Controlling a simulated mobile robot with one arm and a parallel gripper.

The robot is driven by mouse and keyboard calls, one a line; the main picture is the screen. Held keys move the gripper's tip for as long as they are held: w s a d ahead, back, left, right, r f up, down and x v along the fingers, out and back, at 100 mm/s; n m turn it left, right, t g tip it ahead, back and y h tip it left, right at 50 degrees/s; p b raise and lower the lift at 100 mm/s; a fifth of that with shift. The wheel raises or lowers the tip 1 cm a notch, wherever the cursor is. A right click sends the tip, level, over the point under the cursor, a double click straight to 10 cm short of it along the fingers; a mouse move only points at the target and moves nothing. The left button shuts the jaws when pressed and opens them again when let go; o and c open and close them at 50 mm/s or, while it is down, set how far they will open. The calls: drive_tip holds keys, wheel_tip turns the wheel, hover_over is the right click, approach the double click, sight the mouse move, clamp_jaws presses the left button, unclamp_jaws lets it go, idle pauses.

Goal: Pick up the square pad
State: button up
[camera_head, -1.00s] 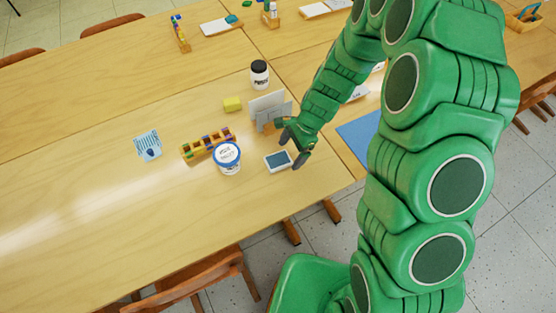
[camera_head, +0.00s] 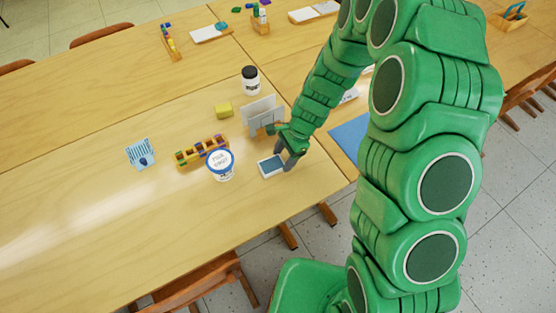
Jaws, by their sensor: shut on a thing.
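The square pad (camera_head: 270,166) is a small white-rimmed block with a blue-grey top, near the front edge of the wooden table. My green gripper (camera_head: 285,160) is over its right side with its dark fingers pointing down. The fingers are shut on the pad. Part of the pad's right side is hidden by the fingers. I cannot tell whether the pad is clear of the table top.
A white tub with a blue rim (camera_head: 220,164) stands just left of the pad. Behind are a wooden block holder (camera_head: 201,150), white upright cards (camera_head: 262,114), a yellow block (camera_head: 223,110) and a black-lidded jar (camera_head: 250,80). A blue sheet (camera_head: 349,138) lies to the right.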

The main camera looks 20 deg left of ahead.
sight(278, 162)
drive_tip(key=shift+r, duration=0.5)
wheel_tip(278, 162, up, 2)
drive_tip(key=s+d+r, duration=0.7)
drive_tip(key=s+r, duration=0.3)
drive_tip(key=s, duration=0.2)
